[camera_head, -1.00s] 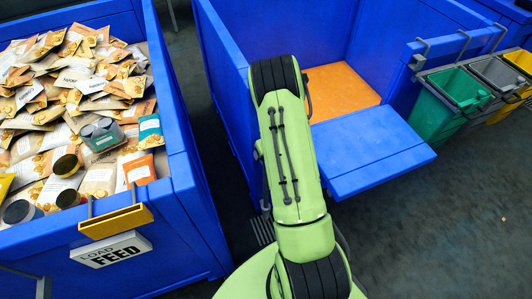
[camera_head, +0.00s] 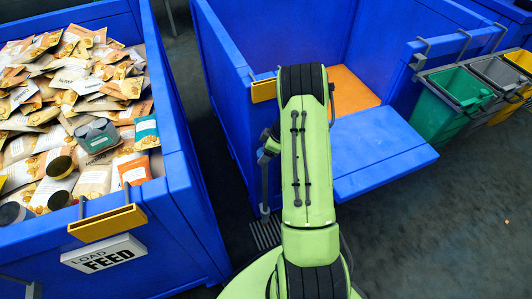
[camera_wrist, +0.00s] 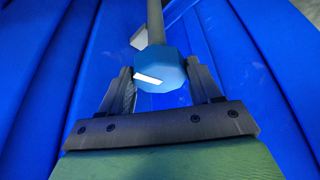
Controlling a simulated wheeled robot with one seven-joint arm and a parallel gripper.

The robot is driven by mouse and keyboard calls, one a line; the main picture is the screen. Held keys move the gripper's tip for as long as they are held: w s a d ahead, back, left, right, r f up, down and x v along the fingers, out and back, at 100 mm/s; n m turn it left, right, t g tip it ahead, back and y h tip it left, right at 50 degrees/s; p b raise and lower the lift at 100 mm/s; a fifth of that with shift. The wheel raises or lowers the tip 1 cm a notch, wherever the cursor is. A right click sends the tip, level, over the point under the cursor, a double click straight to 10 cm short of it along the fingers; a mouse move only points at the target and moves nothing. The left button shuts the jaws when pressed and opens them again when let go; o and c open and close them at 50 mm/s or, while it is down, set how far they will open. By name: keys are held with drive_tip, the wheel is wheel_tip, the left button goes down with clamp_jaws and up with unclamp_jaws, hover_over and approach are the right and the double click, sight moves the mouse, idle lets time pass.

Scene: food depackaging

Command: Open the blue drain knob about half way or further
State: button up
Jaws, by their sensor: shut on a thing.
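The blue drain knob (camera_wrist: 168,62) is a faceted disc with a white bar mark, seen near the top middle in the wrist view. The bar lies nearly level, tilted slightly down to the right. My gripper (camera_wrist: 160,84) has one dark finger on each side of the knob and is shut on it. A grey pipe (camera_wrist: 155,22) runs up behind the knob. In the head view a small blue part (camera_head: 265,157), perhaps the knob, shows left of my green arm above a grey vertical pipe (camera_head: 264,188).
The blue feed bin (camera_head: 185,200) full of food packets stands at left. A second blue bin (camera_head: 225,60) with an orange floor and a flat blue shelf (camera_head: 375,150) stands behind my arm. A floor grate (camera_head: 265,234) lies below the pipe.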

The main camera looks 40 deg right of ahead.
drive_tip(key=shift+n, duration=0.5)
drive_tip(key=shift+s, duration=0.1)
drive_tip(key=o, duration=0.8)
drive_tip(key=p+v, duration=0.1)
drive_tip(key=v, duration=0.4)
drive_tip(key=p+v, duration=0.2)
drive_tip(key=v, duration=0.3)
drive_tip(key=p+v, duration=0.2)
drive_tip(key=v, duration=0.3)
drive_tip(key=shift+d+r, duration=0.3)
drive_tip(key=shift+r, duration=0.05)
